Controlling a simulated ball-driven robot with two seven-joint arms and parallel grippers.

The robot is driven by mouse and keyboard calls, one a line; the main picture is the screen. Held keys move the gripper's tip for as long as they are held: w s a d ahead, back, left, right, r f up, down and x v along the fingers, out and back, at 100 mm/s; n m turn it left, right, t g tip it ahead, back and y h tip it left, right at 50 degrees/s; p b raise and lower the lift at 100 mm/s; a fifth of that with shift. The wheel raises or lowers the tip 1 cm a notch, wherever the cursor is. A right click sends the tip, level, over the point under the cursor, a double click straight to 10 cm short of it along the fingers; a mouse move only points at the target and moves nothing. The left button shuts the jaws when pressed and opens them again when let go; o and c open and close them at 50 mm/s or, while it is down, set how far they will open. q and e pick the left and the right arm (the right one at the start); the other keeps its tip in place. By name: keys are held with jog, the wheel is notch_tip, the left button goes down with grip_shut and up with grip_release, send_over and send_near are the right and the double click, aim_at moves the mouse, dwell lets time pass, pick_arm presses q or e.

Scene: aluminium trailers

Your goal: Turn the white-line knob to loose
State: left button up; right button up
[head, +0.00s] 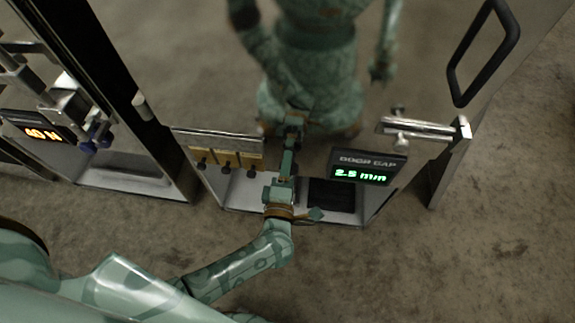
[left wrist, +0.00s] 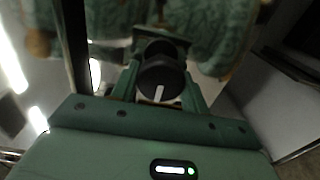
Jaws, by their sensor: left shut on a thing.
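The white-line knob (left wrist: 159,80) is a round black knob. It sits between the fingers of my left gripper (left wrist: 160,92) in the left wrist view. Its white line points down and slightly right. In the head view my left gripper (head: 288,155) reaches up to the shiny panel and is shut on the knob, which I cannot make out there. A display (head: 361,167) right of it reads "DOOR GAP" and 2.5 mm in green. My right gripper is not in view.
Several brass-coloured plates with dark knobs (head: 226,161) sit left of my gripper. An orange display (head: 40,131) reads 40 N at far left. A metal handle bar (head: 415,130) sticks out at right. A dark door handle (head: 483,50) is at upper right. The shiny surface reflects a green robot.

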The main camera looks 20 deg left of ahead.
pick_arm(q)
jog(key=shift+s+f+n, duration=0.1)
jog(key=shift+f+n, duration=0.15)
jog(key=shift+n, duration=1.25)
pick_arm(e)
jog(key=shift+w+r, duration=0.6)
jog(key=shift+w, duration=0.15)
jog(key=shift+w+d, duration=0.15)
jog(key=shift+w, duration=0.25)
pick_arm(q)
jog(key=o, duration=1)
jog(key=shift+r, duration=0.1)
